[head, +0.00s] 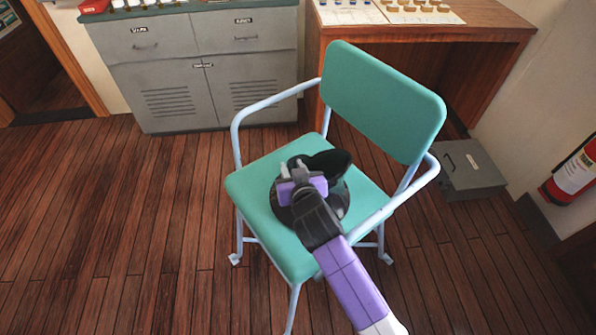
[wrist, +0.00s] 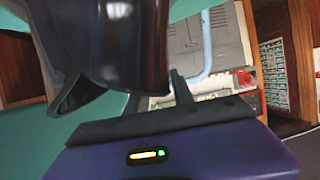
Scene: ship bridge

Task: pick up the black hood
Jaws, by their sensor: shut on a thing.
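The black hood (head: 334,162) is at the middle of the teal chair's seat (head: 257,187), with a flared upper part and a round dark body partly hidden behind my gripper. My gripper (head: 300,172), purple and dark grey, reaches over the seat from the lower right and is shut on the hood. I cannot tell whether the hood touches the seat or hangs just above it. In the wrist view the glossy black hood (wrist: 112,40) fills the upper left, close to the camera, and a dark finger (wrist: 180,88) shows beside it.
The chair's pale blue tubular arms (head: 270,103) flank the seat, and its teal backrest (head: 385,100) rises behind. A grey cabinet (head: 200,75) and a wooden desk (head: 480,45) stand at the back. A grey case (head: 468,168) and fire extinguisher (head: 575,172) are at right. Floor at left is clear.

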